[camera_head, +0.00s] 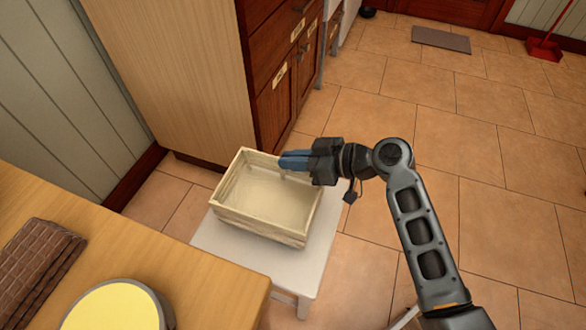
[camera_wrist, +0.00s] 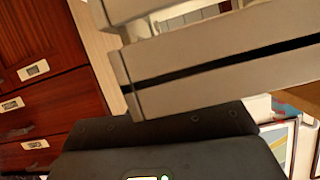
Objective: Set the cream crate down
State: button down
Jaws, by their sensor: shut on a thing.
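The cream crate (camera_head: 262,231) is a slatted, open-topped wooden box, seemingly empty. In the head view it is upright and level over a white stool (camera_head: 318,262). I cannot tell whether its base touches the seat or hangs just above it. My gripper (camera_head: 290,161) is shut on the crate's upper rim at its far right corner, with blue fingertips at the wall. In the wrist view the crate's pale slats (camera_wrist: 215,60) fill the upper right, close above the dark gripper body. The crate hides much of the stool top.
A cabinet with dark red doors (camera_head: 275,95) stands behind the crate. Tiled floor to the right is open.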

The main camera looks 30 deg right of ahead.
aim_at(293, 181)
notch_tip(293, 181, down, 3)
jog(key=shift+f+b, duration=0.1)
jog(key=shift+b, duration=0.35)
jog(key=c, duration=1.2)
grip_release()
jog(key=p+v, duration=0.2)
jog(key=v, duration=1)
